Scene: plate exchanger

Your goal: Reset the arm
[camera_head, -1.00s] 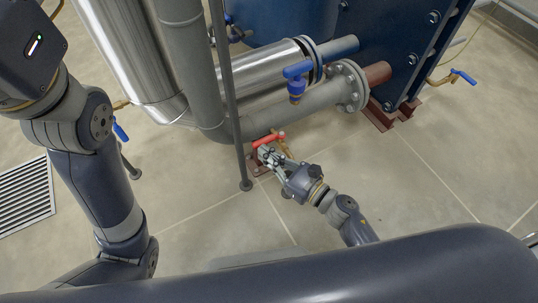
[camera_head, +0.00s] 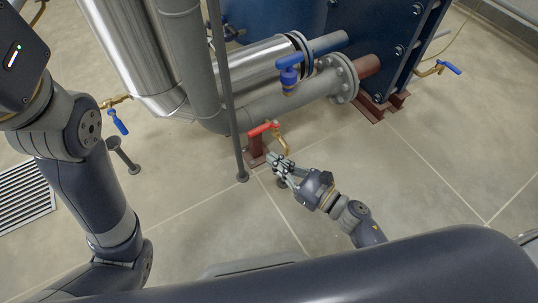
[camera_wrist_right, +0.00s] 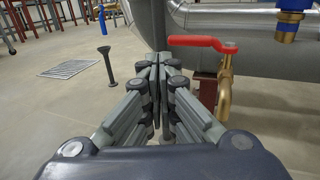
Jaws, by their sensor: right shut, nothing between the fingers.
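My right gripper (camera_head: 275,162) is shut and empty in the head view, just in front of and below a small brass valve with a red lever handle (camera_head: 263,129). In the right wrist view, its fingers (camera_wrist_right: 156,62) are pressed together in the middle. The red lever (camera_wrist_right: 202,42) lies beyond them to the right, apart from the fingers, above a brass valve body (camera_wrist_right: 225,90). My left arm (camera_head: 85,190) comes in at the left of the head view; its gripper is out of the picture.
A grey flanged pipe (camera_head: 290,101) with a blue-handled valve (camera_head: 289,72) runs above the red lever. A thin grey post (camera_head: 229,110) stands left of my right gripper. More blue-handled valves stand left (camera_head: 118,121) and right (camera_head: 449,67). The tiled floor at right is clear.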

